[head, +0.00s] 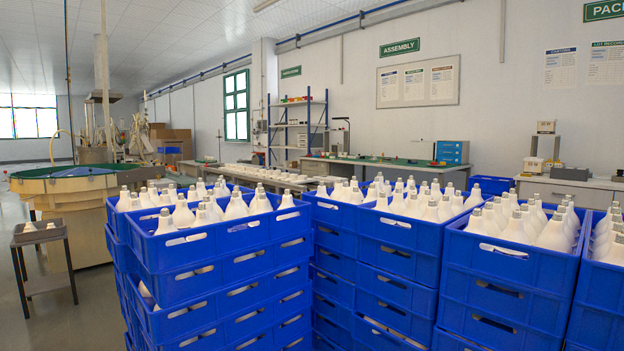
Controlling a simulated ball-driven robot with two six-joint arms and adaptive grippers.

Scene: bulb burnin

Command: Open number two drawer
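A small blue cabinet (452,152) that looks like a drawer unit stands on the far bench along the back wall. It is too small and distant for me to read any drawer numbers or see whether a drawer is open. Neither of my grippers shows in the head view.
Stacked blue crates (222,285) of white bulbs fill the foreground, with more stacks (395,235) to the right, between me and the green-topped bench (385,163). A large round green-rimmed machine (70,190) and a small dark stand (42,240) are left. Floor (85,315) shows at lower left.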

